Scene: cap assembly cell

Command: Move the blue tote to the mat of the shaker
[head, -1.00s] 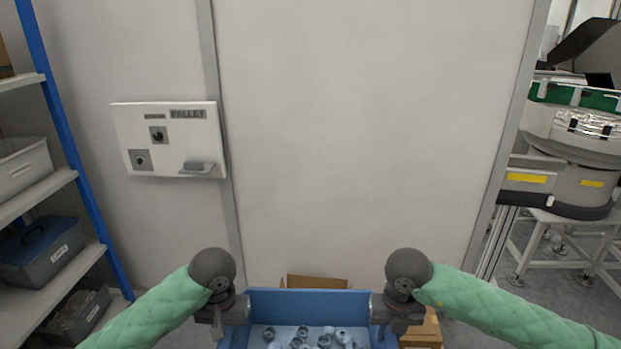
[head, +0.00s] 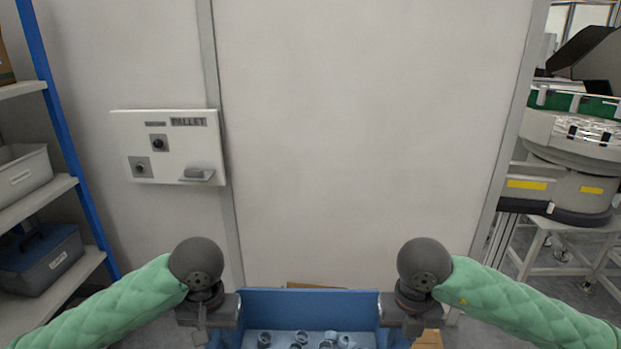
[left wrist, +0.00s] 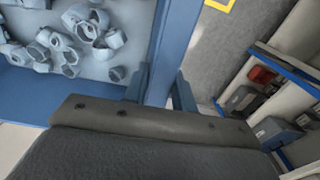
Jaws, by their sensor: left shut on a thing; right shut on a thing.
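The blue tote (head: 308,297) is at the bottom centre of the head view, with several grey caps (head: 300,339) inside. My left gripper (head: 226,311) is shut on its left wall and my right gripper (head: 394,311) on its right wall. The left wrist view shows my left gripper's fingers (left wrist: 158,92) on both sides of the tote wall (left wrist: 176,45), with caps (left wrist: 75,35) lying inside. The tote's near side is cut off by the frame. I cannot make out the shaker's mat in these views.
A wall panel marked PALLET (head: 170,146) is ahead on the left. A shelf with a blue post (head: 68,130) holds bins at the far left. A round machine with a green band (head: 575,150) stands at the right. Cardboard (head: 428,340) shows beside the tote.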

